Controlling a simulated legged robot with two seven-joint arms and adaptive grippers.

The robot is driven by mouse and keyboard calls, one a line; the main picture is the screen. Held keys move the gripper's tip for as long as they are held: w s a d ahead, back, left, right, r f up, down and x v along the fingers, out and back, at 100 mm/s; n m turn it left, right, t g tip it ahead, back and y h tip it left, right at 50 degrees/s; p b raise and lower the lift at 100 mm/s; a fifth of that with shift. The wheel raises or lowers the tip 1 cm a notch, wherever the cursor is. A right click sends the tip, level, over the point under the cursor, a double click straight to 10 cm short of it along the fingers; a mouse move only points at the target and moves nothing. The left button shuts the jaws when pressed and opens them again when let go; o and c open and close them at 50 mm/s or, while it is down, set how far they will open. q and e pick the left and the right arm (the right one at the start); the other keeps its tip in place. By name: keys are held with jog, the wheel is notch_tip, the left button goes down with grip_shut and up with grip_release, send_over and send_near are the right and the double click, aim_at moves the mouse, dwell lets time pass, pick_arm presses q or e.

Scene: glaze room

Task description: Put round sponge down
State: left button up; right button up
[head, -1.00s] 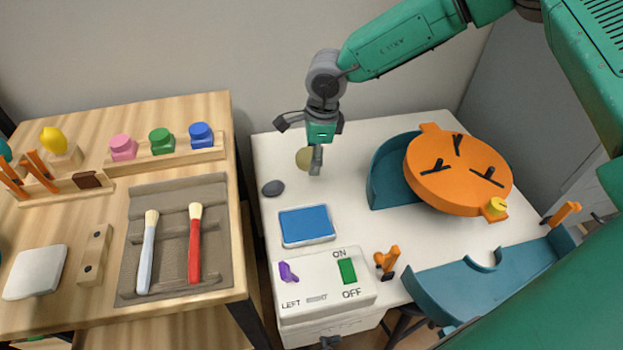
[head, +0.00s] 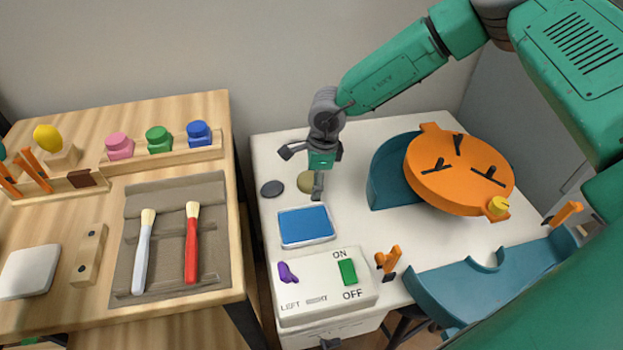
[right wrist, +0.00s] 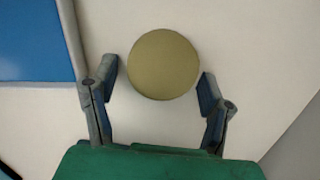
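The round sponge (head: 305,182) is a flat olive-yellow disc at the white table's left part, partly behind a finger of my right gripper in the head view. My right gripper (head: 302,174) is low over the table with its fingers spread. In the right wrist view the sponge (right wrist: 163,65) lies between the two fingertips of the right gripper (right wrist: 158,75). A gap shows at its left side and a very narrow one at its right. Whether its underside rests flat on the table is hard to see. My left gripper is not in view.
A dark grey oval (head: 272,188) lies left of the sponge and a blue pad (head: 306,226) lies in front. A teal curved stand (head: 386,180) with an orange disc (head: 460,178) is to the right. A switch box (head: 325,290) stands nearer.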

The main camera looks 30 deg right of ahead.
jog(key=shift+s+d+f, duration=0.1)
jog(key=shift+d+f, duration=0.05)
jog(key=shift+d, duration=0.4)
jog(key=shift+d+f, duration=0.15)
jog(key=shift+d, duration=0.35)
jog(key=shift+a+r, duration=0.2)
jog(key=shift+a, duration=0.5)
jog(key=shift+d+r, duration=0.1)
jog(key=shift+r, duration=0.05)
jog(key=r, duration=0.3)
jog(key=d+r+p, duration=0.1)
jog(key=r, duration=0.1)
jog(key=shift+s+d+r, duration=0.1)
jog(key=shift+s+r, duration=0.05)
jog(key=shift+r, duration=0.25)
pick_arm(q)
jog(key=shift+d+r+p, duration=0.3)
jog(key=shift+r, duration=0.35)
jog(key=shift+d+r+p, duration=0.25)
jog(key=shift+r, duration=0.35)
pick_arm(e)
notch_tip(320, 180, up, 6)
jog(key=shift+s, duration=0.35)
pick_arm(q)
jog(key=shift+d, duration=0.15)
pick_arm(e)
jog(key=shift+d, duration=0.2)
jog(key=shift+a+r, duration=0.1)
